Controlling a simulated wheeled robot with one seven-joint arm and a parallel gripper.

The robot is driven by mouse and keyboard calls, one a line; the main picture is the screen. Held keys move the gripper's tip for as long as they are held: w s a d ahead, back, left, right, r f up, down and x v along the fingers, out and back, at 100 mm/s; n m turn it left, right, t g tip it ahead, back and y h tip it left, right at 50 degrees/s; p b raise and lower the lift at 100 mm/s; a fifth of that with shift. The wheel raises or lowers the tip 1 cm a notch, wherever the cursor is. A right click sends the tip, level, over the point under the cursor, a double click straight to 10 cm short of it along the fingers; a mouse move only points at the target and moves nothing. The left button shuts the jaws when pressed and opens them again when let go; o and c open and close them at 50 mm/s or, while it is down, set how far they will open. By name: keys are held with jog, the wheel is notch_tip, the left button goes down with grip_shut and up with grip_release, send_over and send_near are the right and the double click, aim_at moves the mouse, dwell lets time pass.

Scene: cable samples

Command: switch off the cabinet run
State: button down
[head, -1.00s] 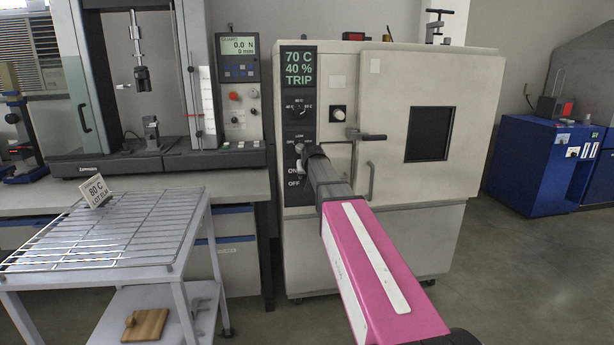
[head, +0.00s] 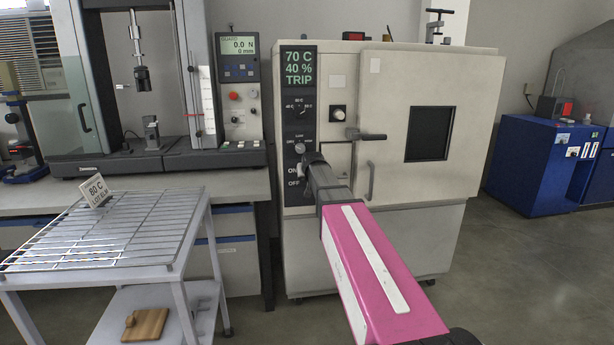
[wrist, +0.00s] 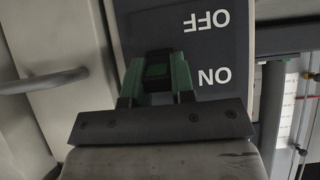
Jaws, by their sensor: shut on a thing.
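The cabinet (head: 440,80) is a large cream chamber with a dark window. The black control strip (head: 292,120) on its left front shows 70 C, 40 % and TRIP. ON and OFF labels stand low on the strip, OFF below ON. My gripper (head: 312,165) reaches the strip beside the ON label, and my arm hides part of that area. In the wrist view the picture is upside down.
A cabinet door lever (head: 366,135) and a vertical handle (head: 370,180) stick out right of my gripper. A wire-rack trolley (head: 110,235) stands left, with an 80 C card (head: 95,190) on it. A tensile tester is behind it. Floor at right is clear.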

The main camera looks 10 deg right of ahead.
jog(key=f+t, duration=0.1)
jog(key=t, duration=0.3)
jog(key=shift+s+f, duration=0.4)
jog(key=t, duration=0.2)
jog(key=f+t, duration=0.1)
jog(key=t, duration=0.2)
jog(key=shift+w+f+t, duration=0.25)
jog(key=shift+f+t, duration=0.05)
jog(key=shift+f, duration=0.1)
jog(key=c, duration=1)
grip_release()
jog(key=shift+o, duration=0.2)
jog(key=shift+s, duration=0.1)
jog(key=s+f, duration=0.2)
jog(key=s, duration=0.8)
jog(key=shift+s+f, duration=0.15)
jog(key=shift+s, duration=0.05)
